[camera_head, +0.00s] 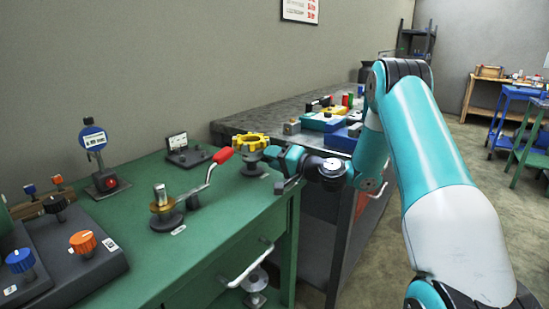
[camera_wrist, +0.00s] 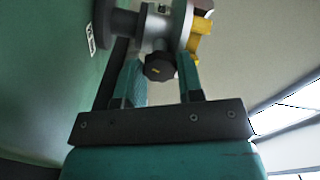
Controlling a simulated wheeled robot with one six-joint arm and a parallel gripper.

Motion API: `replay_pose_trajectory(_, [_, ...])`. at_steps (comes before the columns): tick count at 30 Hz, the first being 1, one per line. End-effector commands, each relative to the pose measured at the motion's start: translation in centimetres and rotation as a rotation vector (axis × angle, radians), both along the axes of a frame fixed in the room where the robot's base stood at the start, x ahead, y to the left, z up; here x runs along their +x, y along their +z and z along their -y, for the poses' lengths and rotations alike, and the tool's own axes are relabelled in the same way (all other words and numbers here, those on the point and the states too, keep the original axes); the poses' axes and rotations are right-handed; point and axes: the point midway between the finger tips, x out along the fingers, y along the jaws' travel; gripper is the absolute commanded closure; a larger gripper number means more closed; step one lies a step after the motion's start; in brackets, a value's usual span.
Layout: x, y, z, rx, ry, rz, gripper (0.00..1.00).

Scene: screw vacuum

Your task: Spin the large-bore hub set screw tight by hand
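The yellow lobed handwheel (camera_head: 250,143) sits on a grey hub post on the green bench. In the wrist view the grey hub (camera_wrist: 157,27) fills the top, with part of the yellow wheel (camera_wrist: 199,38) at its right. A black lobed knob (camera_wrist: 159,67), apparently the set screw's head, sticks out from the hub. My gripper (camera_wrist: 160,75) has one teal finger on each side of this knob. Its fingers are apart, but whether they press on the knob is unclear. In the head view my gripper (camera_head: 277,161) is beside the handwheel's right side, and the knob is hidden.
A crank with a red handle (camera_head: 223,155) stands just left of the handwheel. A dial gauge (camera_head: 94,140), a small display (camera_head: 178,144) and coloured knobs (camera_head: 83,241) are farther left. A dark-topped bench (camera_head: 268,118) with blue fixtures is behind.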

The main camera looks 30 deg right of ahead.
Motion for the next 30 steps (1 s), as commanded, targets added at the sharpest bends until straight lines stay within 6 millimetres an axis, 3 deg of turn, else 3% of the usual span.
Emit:
replay_pose_trajectory(1, [-0.01, 0.01, 0.05, 0.0, -0.001, 0.0, 0.79])
replay_pose_trajectory(3, [-0.03, 0.02, 0.1, 0.0, -0.001, 0.0, 0.89])
replay_pose_trajectory(16, [-0.09, 0.12, 0.31, 0.083, -0.004, -0.031, 0.89])
replay_pose_trajectory(30, [-0.08, 0.2, 0.38, 0.46, -0.006, -0.169, 0.89])
